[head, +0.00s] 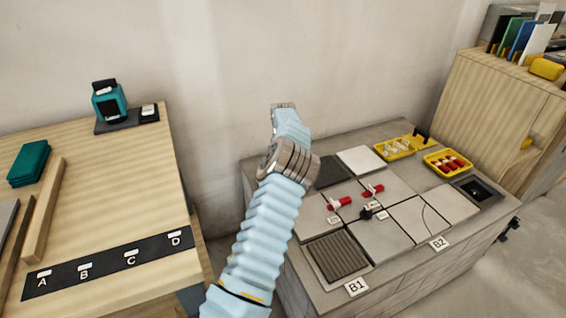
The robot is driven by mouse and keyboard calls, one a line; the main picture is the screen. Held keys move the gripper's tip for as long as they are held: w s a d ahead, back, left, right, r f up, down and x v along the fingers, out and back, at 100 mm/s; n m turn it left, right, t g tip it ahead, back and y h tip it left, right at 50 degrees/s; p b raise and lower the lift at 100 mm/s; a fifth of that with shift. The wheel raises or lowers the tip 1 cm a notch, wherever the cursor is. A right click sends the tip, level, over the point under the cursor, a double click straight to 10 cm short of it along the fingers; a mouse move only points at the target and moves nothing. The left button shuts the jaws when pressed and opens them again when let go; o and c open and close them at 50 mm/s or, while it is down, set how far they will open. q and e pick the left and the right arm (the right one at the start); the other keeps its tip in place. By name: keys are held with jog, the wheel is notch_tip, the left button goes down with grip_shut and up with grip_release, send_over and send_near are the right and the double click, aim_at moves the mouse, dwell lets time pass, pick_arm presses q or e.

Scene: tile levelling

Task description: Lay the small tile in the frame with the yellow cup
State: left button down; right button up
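No cup shape or tile marked as the small one can be told for sure. A ribbed grey bed (337,256) lies in the near left corner of the tiled bench. A dark square bed (333,171) is at its back left, partly behind my arm. A pale tile (361,160) lies beside it. A small dark square frame (479,190) with a tiny light spot is at the right. A yellow-and-black item (420,137) stands at the back. One pale blue arm rises from the bottom, left of centre; its gripper fingers do not show. The other arm is out of view.
Red-and-white clips (339,203) and a black piece (371,211) stand on the grey tiles (380,240). Yellow trays hold white pieces (395,148) and red pieces (447,161). Labels B1 and B2 mark the front edge. A wooden table (110,200) is at left; a wooden cabinet (500,100) is at right.

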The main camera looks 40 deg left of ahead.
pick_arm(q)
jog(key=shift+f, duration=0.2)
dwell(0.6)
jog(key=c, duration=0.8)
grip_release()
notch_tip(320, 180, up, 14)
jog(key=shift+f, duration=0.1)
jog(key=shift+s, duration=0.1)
